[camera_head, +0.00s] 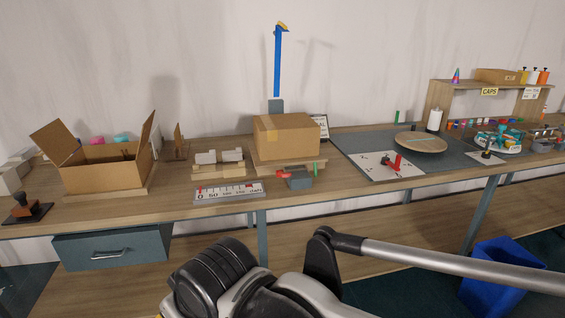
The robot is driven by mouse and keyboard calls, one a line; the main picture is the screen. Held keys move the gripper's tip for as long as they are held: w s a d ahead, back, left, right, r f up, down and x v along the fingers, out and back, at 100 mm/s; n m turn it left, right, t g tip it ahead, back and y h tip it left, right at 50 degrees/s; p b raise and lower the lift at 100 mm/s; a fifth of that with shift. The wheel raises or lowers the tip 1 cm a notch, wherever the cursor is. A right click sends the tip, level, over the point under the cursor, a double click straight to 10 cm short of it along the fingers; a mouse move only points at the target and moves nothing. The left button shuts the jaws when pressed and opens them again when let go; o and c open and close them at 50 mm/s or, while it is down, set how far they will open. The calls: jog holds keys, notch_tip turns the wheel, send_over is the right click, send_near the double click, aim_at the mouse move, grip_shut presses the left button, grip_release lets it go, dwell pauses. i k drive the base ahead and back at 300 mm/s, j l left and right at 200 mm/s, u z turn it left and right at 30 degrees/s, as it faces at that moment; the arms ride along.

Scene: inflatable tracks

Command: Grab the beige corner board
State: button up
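I cannot tell for sure which thing is the beige corner board. A small upright brown board (179,140) stands on a base near the wall, between the open carton and the pale blocks. Low beige wooden pieces (218,171) lie under the pale blocks. Both are small in this view, so their shape is unclear. My arm crosses the lower part of the view and leaves at the right edge. My gripper is out of view.
The workbench (150,208) carries an open carton (104,177), a closed carton (287,140), pale blocks (218,155), a scale strip (230,192) and a round turntable (421,142). A drawer (110,246) is below at left. A blue bin (495,278) stands at lower right.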

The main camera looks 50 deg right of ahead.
aim_at(197, 168)
jog(key=z, duration=0.9)
jog(key=i+l+u, duration=0.1)
jog(key=i, duration=0.4)
jog(key=i+l+u, duration=0.1)
jog(key=i+l, duration=0.25)
jog(key=i, duration=0.15)
